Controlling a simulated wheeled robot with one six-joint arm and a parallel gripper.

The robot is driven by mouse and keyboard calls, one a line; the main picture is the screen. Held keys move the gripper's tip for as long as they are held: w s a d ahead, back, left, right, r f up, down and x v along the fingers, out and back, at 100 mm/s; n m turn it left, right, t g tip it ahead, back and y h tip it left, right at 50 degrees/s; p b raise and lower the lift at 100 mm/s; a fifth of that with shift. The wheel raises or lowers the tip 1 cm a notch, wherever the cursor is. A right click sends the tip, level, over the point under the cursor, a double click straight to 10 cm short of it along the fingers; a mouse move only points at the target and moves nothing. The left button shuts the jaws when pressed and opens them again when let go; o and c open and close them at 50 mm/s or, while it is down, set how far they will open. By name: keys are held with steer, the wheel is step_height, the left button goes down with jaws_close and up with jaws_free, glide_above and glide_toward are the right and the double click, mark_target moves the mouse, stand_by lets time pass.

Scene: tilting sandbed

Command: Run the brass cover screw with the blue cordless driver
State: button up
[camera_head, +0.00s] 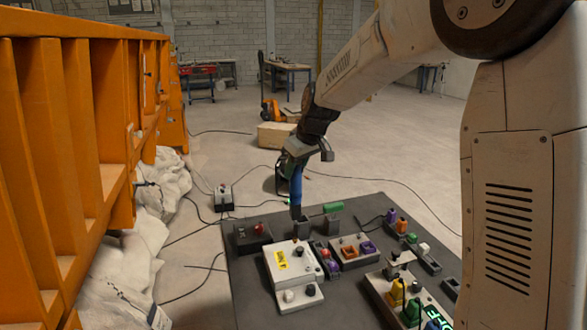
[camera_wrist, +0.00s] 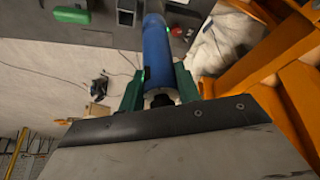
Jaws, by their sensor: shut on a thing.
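The blue cordless driver (camera_head: 296,188) hangs roughly upright below my gripper (camera_head: 291,163), at the far side of the dark work board. My gripper is shut on it. In the wrist view, the green fingers of my gripper (camera_wrist: 158,88) sit on both sides of the blue driver (camera_wrist: 157,48). The driver's lower end is at or just above a small dark holder block (camera_head: 302,228); I cannot tell whether it touches. A white box with a yellow label (camera_head: 282,275) stands nearer on the board.
A dark box with a red button (camera_head: 252,236) is at the left. Coloured fixtures (camera_head: 350,251) crowd the middle and right. An orange ribbed wall (camera_head: 75,160) and pale sacks (camera_head: 150,205) border the left.

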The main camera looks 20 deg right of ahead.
mark_target(296, 190)
steer(key=shift+f, duration=2.65)
steer(key=shift+s+f, duration=0.1)
steer(key=shift+f, duration=0.7)
